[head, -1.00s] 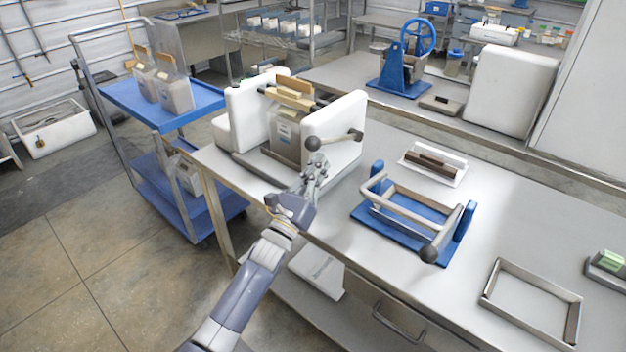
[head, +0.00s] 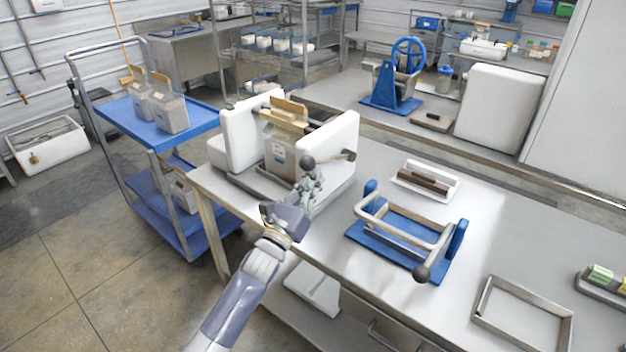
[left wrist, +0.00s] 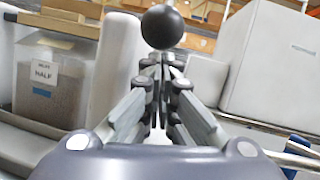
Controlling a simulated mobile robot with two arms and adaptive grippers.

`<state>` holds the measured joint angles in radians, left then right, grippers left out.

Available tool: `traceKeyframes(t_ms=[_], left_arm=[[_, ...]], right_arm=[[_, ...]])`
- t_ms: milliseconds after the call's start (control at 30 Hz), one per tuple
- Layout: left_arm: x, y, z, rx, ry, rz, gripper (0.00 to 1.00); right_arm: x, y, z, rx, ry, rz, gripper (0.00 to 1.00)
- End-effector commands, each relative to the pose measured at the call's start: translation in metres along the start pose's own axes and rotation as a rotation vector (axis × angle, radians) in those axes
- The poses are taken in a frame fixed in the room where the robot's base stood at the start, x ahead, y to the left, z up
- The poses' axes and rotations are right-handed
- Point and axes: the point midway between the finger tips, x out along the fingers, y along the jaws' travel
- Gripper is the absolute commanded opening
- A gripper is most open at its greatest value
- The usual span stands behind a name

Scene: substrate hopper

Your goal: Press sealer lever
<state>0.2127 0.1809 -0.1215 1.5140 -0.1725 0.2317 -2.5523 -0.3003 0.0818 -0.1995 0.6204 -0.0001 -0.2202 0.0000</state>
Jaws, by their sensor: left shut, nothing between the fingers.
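The sealer has two white housings (head: 337,150) on the near bench. Its lever (head: 340,155) sticks out from the right housing and ends in a dark ball knob (head: 308,162). The knob also shows in the left wrist view (left wrist: 163,27), straight beyond the fingertips. A substrate bag (head: 279,150) with a tan top stands between the housings; its label in the left wrist view (left wrist: 45,75) reads "HALF". My left gripper (head: 312,180) is shut and empty, just below the knob; I cannot tell whether it touches it. My right gripper is out of view.
A blue frame with a grey handle bar (head: 405,235), a white tray with a brown bar (head: 427,181) and an empty metal frame (head: 523,312) lie to the right on the bench. A blue cart (head: 190,119) with bags stands left.

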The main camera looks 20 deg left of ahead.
Motion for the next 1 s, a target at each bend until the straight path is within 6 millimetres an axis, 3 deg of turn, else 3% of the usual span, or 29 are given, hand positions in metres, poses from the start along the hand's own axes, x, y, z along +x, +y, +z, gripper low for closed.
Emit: traceKeyframes(t_ms=[267,500,767,1000], left_arm=[[0.012,-0.005,0.022,0.008,0.049,0.006,0.00],[0.034,-0.011,0.049,0.009,0.046,0.005,0.00],[0.057,-0.017,0.067,0.012,0.052,0.006,0.00],[0.078,-0.022,0.078,0.030,0.176,0.022,0.00]], right_arm=[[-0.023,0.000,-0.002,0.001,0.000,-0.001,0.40],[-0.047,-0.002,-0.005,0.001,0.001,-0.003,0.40],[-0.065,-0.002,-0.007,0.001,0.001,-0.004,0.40],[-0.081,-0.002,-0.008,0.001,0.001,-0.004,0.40]])
